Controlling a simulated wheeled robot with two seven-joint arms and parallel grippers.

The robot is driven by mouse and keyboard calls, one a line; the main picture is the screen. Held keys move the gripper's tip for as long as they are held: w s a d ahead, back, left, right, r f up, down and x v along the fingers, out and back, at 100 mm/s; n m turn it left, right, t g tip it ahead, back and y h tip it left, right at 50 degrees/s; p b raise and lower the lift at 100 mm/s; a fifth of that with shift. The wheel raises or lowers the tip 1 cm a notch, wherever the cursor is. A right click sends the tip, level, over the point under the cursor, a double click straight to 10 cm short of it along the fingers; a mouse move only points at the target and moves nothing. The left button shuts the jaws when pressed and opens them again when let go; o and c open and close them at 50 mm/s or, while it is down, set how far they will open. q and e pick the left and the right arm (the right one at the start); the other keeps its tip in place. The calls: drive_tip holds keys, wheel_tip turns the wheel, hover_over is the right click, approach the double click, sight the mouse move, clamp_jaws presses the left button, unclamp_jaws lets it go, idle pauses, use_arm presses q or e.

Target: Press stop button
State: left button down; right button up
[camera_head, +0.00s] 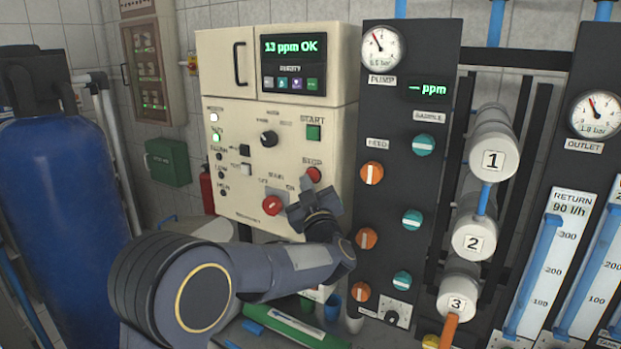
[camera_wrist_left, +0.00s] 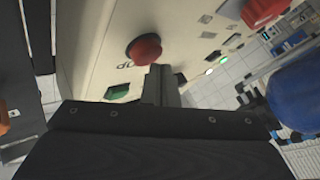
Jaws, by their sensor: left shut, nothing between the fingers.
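The red stop button (camera_head: 313,174) sits on the cream control panel (camera_head: 235,150) under its STOP label, below the green start button (camera_head: 313,132). My left gripper (camera_head: 305,190) is shut and empty, with its fingertips just below and left of the stop button in the head view. In the left wrist view the stop button (camera_wrist_left: 144,50) stands out from the panel, just beyond the shut fingertips (camera_wrist_left: 160,72). I cannot tell whether they touch it. My right gripper is not in view.
A red rotary switch (camera_head: 272,205) is left of my gripper on the same panel. A dark valve panel with orange knobs (camera_head: 371,173) stands close on the right. A blue tank (camera_head: 65,200) is at the left. Loose items lie on the surface below my arm.

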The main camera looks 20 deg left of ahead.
use_arm(q)
drive_tip(key=shift+w, duration=0.5)
idle(0.7)
drive_tip(key=shift+s, duration=0.1)
drive_tip(key=shift+s+b, duration=0.45)
drive_tip(key=shift+s, duration=0.35)
drive_tip(key=s, duration=0.1)
drive_tip(key=s+b, duration=0.1)
drive_tip(key=s, duration=0.3)
drive_tip(key=shift+a+b, duration=0.4)
idle(0.5)
